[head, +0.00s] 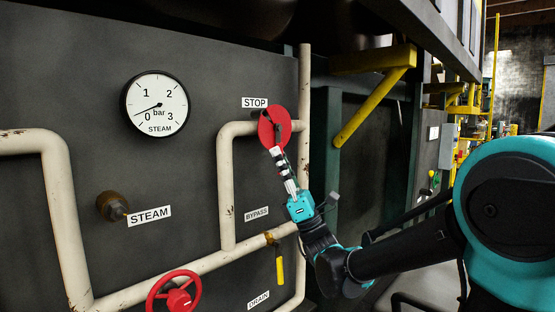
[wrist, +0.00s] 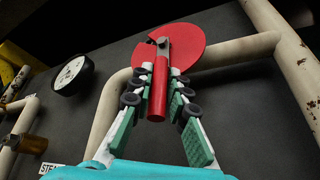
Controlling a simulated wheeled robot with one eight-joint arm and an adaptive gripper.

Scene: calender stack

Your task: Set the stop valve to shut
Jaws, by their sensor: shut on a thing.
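The stop valve is a red disc (head: 268,128) on the pale pipe, beside the STOP label (head: 255,102). In the wrist view the disc (wrist: 190,42) has a notch at its left and a red lever (wrist: 158,95) hanging down from a hub. My gripper (head: 278,153) is at the lower edge of the disc in the head view. In the wrist view its fingers (wrist: 160,76) are shut on the lever, one on each side. In the head view the fingers hide most of the lever. I cannot read any shut marking on the disc.
A steam gauge (head: 156,103) has its needle near 0. A yellow bracket (head: 372,105) stands out to the right of the valve.

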